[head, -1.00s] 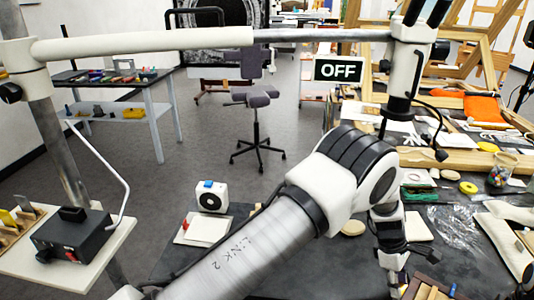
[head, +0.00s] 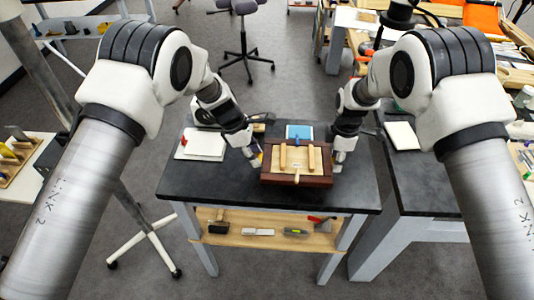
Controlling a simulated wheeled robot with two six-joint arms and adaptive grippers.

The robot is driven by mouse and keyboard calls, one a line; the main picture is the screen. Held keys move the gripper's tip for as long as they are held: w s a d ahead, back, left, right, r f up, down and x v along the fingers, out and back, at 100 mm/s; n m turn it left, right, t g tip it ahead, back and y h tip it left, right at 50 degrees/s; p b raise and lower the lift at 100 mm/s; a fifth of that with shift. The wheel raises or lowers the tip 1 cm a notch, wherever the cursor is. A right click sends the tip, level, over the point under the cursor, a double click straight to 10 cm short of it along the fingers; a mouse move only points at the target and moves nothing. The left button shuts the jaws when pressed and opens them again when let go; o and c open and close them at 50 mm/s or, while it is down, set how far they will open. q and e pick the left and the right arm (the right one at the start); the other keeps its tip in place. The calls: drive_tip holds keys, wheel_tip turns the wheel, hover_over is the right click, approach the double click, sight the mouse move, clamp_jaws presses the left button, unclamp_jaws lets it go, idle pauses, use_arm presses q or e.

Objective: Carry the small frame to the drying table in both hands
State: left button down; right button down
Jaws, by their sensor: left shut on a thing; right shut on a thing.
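The small frame (head: 297,179) is in the middle of the head view, over a black-topped table (head: 220,181). It has a dark red-brown edge and pale wooden bars across its upper face. My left gripper (head: 256,160) is shut on its left end and my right gripper (head: 337,160) is shut on its right end. The frame looks roughly level. I cannot tell whether it touches the tabletop or hangs just above it. The fingertips are small and partly hidden at the frame's ends.
A white pad with a red item (head: 201,143) lies left on the table, and a blue-and-white item (head: 299,132) lies behind the frame. A lower shelf (head: 265,230) holds tools. Another dark table (head: 425,180) stands close on the right. A wheeled stand's foot (head: 150,242) is at lower left.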

sight(256, 172)
use_arm(q)
drive_tip(key=shift+d, duration=0.15)
use_arm(e)
drive_tip(key=shift+d, duration=0.15)
use_arm(q)
drive_tip(key=shift+f, duration=0.1)
use_arm(e)
drive_tip(key=shift+f, duration=0.1)
